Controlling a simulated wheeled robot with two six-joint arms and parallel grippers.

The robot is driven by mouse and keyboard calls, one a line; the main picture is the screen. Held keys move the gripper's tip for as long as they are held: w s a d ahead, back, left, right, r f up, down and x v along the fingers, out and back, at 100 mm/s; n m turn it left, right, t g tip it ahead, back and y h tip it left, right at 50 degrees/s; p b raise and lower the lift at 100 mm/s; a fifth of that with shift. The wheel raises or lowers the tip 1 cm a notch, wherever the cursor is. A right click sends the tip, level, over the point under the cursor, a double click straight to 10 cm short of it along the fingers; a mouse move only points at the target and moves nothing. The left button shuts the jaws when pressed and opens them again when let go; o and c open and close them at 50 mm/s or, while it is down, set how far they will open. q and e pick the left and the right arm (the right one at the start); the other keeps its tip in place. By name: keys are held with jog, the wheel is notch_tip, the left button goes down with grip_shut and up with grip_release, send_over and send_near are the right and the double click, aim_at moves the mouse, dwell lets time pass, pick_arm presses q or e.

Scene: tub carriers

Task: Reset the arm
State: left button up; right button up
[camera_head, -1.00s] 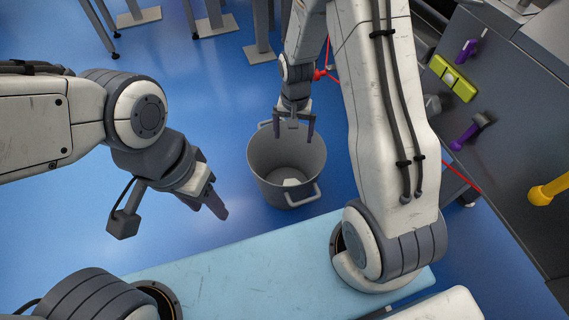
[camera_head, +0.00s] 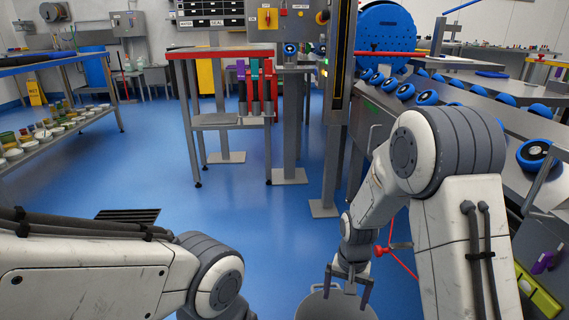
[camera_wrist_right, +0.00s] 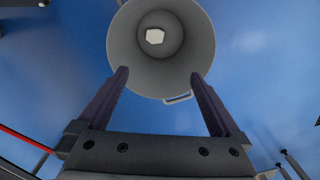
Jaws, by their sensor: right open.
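My right gripper (camera_head: 349,286) is open and empty in the head view, just above the rim of a grey tub (camera_head: 336,306) at the bottom of the picture. In the right wrist view its two fingers (camera_wrist_right: 157,82) are spread wide and the tub (camera_wrist_right: 190,50) lies beyond them. A small whitish block (camera_wrist_right: 154,36) sits on the tub's floor. The tub's handle shows between the fingers, not gripped. My left arm comes in at the lower left of the head view; its gripper is below the picture.
A red-topped steel table (camera_head: 222,53) stands ahead beside a grey post (camera_head: 337,110). A conveyor with blue round parts (camera_head: 428,98) runs along the right. A shelf with small pots (camera_head: 55,130) is at the left. The blue floor in the middle is clear, with a drain grate (camera_head: 128,215).

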jog(key=s+a+r+n+p, duration=0.25)
jog(key=s+a+r, duration=0.2)
jog(key=r, duration=0.25)
jog(key=s+a+r+n+p, duration=0.1)
jog(key=s+a+r+n, duration=0.3)
jog(key=r, duration=0.3)
jog(key=s+a+r+n+y+p, duration=0.1)
jog(key=s+a+r+n+p, duration=0.15)
jog(key=s+r, duration=0.35)
jog(key=s+a+r+n+p, duration=0.1)
jog(key=s+r+n+p, duration=0.3)
jog(key=s, duration=0.5)
notch_tip(320, 180, up, 37)
jog(key=m+p, duration=0.1)
jog(key=p, duration=3.4)
jog(key=shift+w+a, duration=0.15)
jog(key=shift+w, duration=0.25)
